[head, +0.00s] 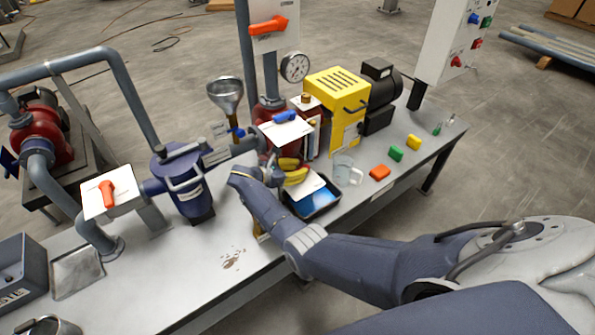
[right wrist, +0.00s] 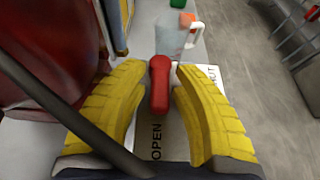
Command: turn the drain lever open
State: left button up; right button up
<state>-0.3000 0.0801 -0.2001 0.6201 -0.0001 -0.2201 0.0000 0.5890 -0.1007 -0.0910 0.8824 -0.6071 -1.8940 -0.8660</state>
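The red drain lever (right wrist: 159,84) stands between my right gripper's yellow fingers in the right wrist view. Its white plate (right wrist: 178,148) reads OPEN below the lever and SHUT at the right, partly covered by a finger. My right gripper (right wrist: 162,78) is open around the lever, with a narrow gap on each side. In the head view the right gripper (head: 294,171) is at the press front, above the white plate (head: 309,189); the lever is hidden there. My left gripper is not in view.
A black tray with blue inside (head: 325,202) lies under the plate. A clear jug (head: 347,172) stands to its right, near red, green and yellow blocks. The yellow machine (head: 338,95) is behind. Other levers have an orange handle (head: 107,194) and a blue handle (head: 286,117).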

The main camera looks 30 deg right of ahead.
jog(key=shift+o, duration=1.4)
jog(key=shift+f, duration=0.1)
jog(key=shift+a, duration=0.1)
jog(key=shift+a, duration=0.1)
jog(key=v, duration=0.7)
jog(key=shift+s+a, duration=0.1)
